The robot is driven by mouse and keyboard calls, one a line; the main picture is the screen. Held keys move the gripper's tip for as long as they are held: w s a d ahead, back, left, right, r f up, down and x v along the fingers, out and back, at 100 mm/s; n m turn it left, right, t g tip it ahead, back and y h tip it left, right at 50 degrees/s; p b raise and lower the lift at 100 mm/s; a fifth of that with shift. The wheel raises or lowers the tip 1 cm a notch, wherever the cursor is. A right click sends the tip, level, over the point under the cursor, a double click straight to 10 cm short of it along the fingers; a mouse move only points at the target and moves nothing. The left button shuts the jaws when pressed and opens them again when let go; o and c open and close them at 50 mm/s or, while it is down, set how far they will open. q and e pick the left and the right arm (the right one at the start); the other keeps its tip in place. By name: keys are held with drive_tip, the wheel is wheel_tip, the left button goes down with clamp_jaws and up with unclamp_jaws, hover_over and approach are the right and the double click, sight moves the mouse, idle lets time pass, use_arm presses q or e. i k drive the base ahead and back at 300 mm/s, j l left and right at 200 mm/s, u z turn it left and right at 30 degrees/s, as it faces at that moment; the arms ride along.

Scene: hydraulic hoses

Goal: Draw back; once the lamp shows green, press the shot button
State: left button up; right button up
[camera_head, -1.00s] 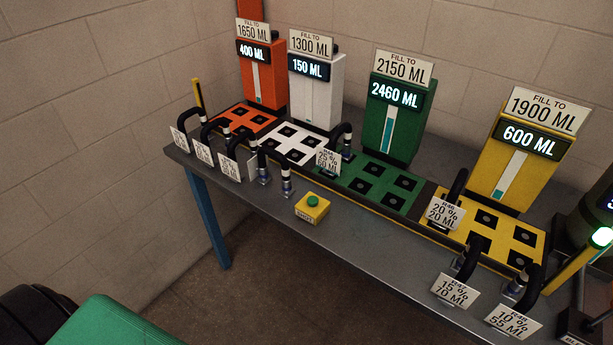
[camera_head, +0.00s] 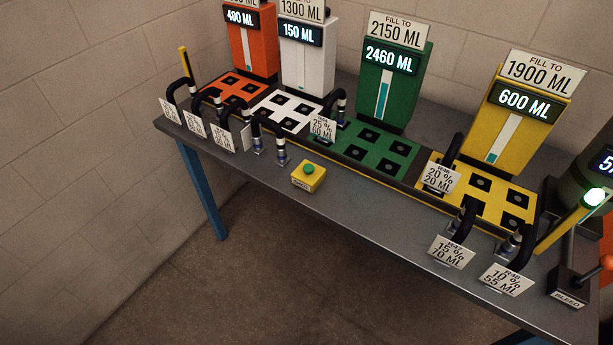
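The shot button is a green dome (camera_head: 309,169) on a yellow box (camera_head: 308,179) near the front edge of the grey table, left of its middle. The lamp (camera_head: 594,197) at the right edge, on a yellow post, glows green. Neither of my grippers is in view. Nothing touches the button.
Orange (camera_head: 251,45), white (camera_head: 306,60), green (camera_head: 390,85) and yellow (camera_head: 512,130) tanks stand along the table's back, with matching socket pads before them. Several black hoses with labels stand along the front. A bleed lever (camera_head: 590,275) is at the right. The floor (camera_head: 270,285) is clear.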

sight(308, 169)
drive_tip(key=i+j+z, duration=0.1)
drive_tip(key=j+z, duration=0.25)
drive_tip(key=j, duration=0.3)
drive_tip(key=j+z, duration=0.4)
drive_tip(key=j, duration=0.3)
drive_tip(key=j+z, duration=0.35)
drive_tip(key=j, duration=0.3)
